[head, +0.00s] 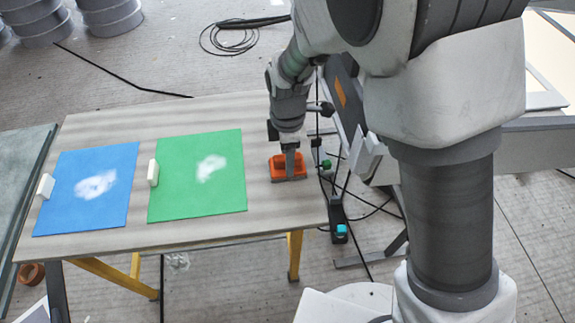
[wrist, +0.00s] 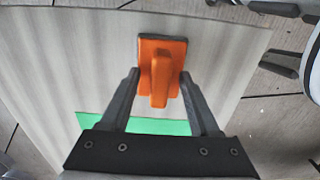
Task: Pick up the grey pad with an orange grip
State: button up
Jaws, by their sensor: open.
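The grey pad with an orange grip (head: 290,168) lies on the wooden table near its right end. In the wrist view its orange top and raised grip (wrist: 160,75) show between and just beyond my fingertips, with a thin dark edge of the pad at the far side. My gripper (head: 289,152) is over the pad, pointing down. In the wrist view my gripper (wrist: 160,78) is open, one finger on each side of the orange grip, with gaps to both. Whether the fingertips are level with the grip is hard to tell.
The wooden table (head: 262,215) also holds a green sheet (head: 220,195) and a blue sheet (head: 115,205), each with a white smear and a white block (head: 153,173) at the left edge. Cables (head: 345,190) and grey equipment stand off the table's right end.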

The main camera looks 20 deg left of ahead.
grip_shut()
dwell(0.3)
notch_tip(320, 180, up, 10)
jog(key=p, duration=0.3)
jog(key=c, duration=0.6)
grip_release()
grip_shut()
jog(key=shift+s, duration=0.15)
